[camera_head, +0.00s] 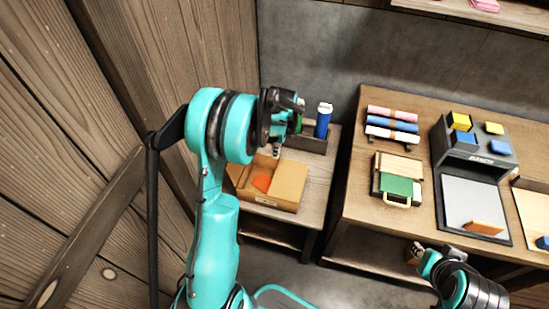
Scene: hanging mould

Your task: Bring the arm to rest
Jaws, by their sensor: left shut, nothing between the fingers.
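My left arm (213,240) is teal and black. It rises from the bottom and bends at a large round joint (222,125) near the wooden wall. My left gripper (277,150) is dark, shut and empty. It hangs in the air over the small side table, in front of the cardboard box and the bottle rack. My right gripper (415,253) shows small at the lower right, by the front edge of the workbench. Its fingers are too small to tell whether they are open.
An open cardboard box (285,185) and a rack with a blue bottle (323,122) stand on the side table (312,170). The workbench (365,210) holds coloured rolls (392,125), a green-fronted case (398,187) and a dark tray unit (470,190). A plank wall (60,150) is close on the left.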

